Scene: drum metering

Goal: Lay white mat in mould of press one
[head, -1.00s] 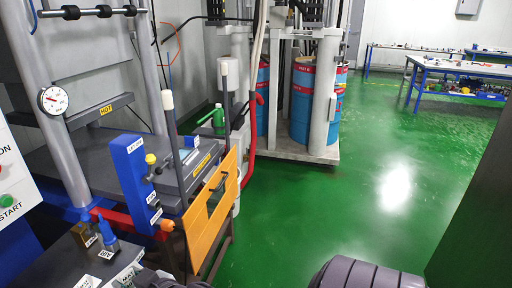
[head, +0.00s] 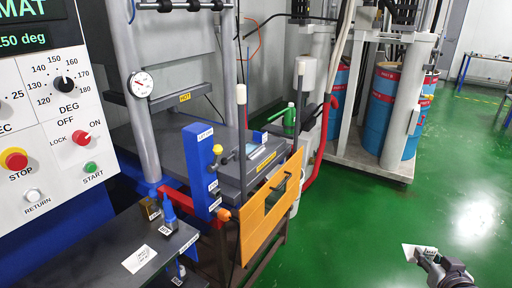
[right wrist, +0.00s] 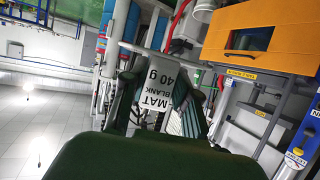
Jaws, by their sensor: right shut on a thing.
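My right gripper (head: 432,258) is at the lower right of the head view, shut on a white mat (head: 418,251). The press bed (head: 226,150) is a dark plate behind an orange guard (head: 268,205). A small pale-blue and white item lies on the bed; I cannot tell whether it is the mould. My left gripper is out of view.
A control panel (head: 50,110) is at the left. A blue post (head: 202,170) stands beside the guard. Drums (head: 383,108) stand at the back. The green floor at right is clear.

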